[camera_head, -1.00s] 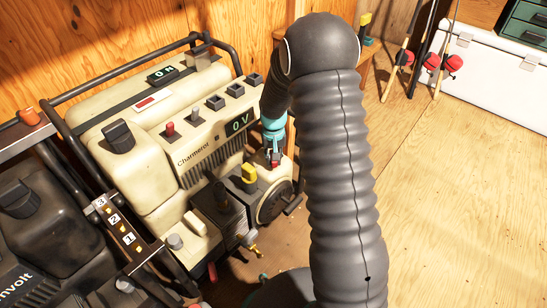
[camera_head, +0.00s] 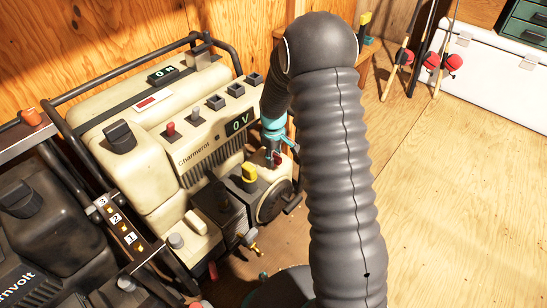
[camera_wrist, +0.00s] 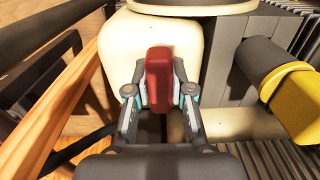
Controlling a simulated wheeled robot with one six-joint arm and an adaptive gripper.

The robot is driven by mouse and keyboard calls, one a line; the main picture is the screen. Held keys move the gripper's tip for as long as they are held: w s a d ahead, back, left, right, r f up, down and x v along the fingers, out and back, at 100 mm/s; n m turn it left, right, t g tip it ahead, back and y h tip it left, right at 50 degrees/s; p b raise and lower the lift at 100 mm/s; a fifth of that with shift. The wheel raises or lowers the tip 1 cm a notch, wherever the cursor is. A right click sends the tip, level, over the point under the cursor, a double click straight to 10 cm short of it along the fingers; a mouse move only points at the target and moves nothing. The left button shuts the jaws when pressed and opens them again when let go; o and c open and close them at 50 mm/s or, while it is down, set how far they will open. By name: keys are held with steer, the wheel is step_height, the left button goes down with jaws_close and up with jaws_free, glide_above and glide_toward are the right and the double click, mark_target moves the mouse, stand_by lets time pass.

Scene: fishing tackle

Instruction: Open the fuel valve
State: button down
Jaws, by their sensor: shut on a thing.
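A cream generator marked Charmeroi (camera_head: 150,190) stands at the left in the head view. Its display reads 0 V. My gripper (camera_head: 274,156) is at the generator's right end. In the wrist view, my gripper (camera_wrist: 159,98) is shut on an upright red handle (camera_wrist: 158,65), with one finger on each side. The handle's base is hidden between the fingers. I cannot tell from a label whether this handle is the fuel valve. A yellow knob (camera_head: 249,172) stands left of my gripper in the head view; it shows at the right in the wrist view (camera_wrist: 296,100).
A tubular frame (camera_head: 75,150) surrounds the generator. A second, dark generator (camera_head: 45,225) stands at the lower left. A wooden post (camera_wrist: 75,95) is close left of my gripper in the wrist view. The plywood floor (camera_head: 450,220) at the right is clear.

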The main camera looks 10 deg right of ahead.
stand_by(0.4)
steer(key=c, duration=1)
jaws_free()
step_height(320, 180, up, 12)
